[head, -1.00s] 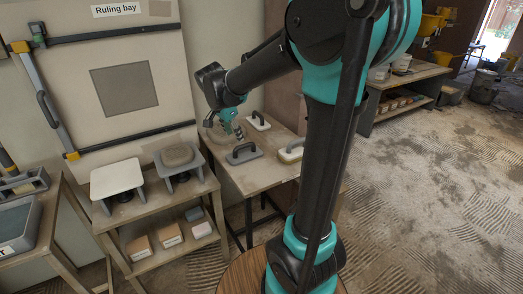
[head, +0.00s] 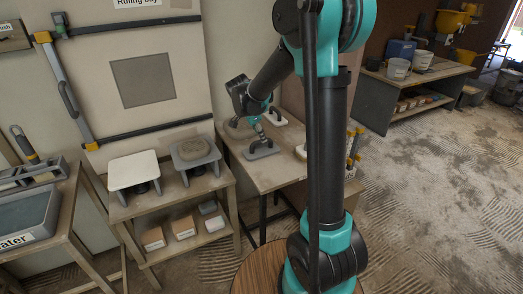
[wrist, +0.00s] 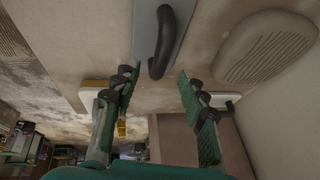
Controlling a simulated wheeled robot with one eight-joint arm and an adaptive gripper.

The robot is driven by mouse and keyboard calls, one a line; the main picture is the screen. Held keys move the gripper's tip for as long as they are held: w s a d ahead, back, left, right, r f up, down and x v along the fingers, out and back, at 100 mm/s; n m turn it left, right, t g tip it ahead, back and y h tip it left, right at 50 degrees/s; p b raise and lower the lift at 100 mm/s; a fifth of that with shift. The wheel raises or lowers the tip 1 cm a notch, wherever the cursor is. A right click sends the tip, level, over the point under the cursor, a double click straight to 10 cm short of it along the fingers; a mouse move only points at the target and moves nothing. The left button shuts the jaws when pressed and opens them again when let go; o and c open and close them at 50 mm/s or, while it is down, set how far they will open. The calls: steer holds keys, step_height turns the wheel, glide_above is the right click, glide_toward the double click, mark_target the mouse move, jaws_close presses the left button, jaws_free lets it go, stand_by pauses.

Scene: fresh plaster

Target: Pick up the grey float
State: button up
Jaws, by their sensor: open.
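The grey float (head: 264,154), a flat grey plate with a black handle, lies on the wooden table beyond my arm in the head view. In the wrist view its grey plate (wrist: 183,42) is at the top centre, cut off by the frame edge, with the black handle along it. My gripper (head: 259,139) is just above the float. In the wrist view my gripper (wrist: 159,76) is open, with its green-padded fingers apart and the near end of the handle showing between them. I cannot tell whether the fingers touch anything.
A pale ridged oval block (wrist: 265,48) lies beside the float. A white float (head: 278,118) lies behind it, and a pale float (head: 300,152) to its right is partly hidden by my arm. A lower stand (head: 210,183) is at the left.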

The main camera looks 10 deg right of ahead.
mark_target(257, 150)
steer(key=shift+x, duration=2.95)
steer(key=shift+a, duration=0.15)
jaws_close()
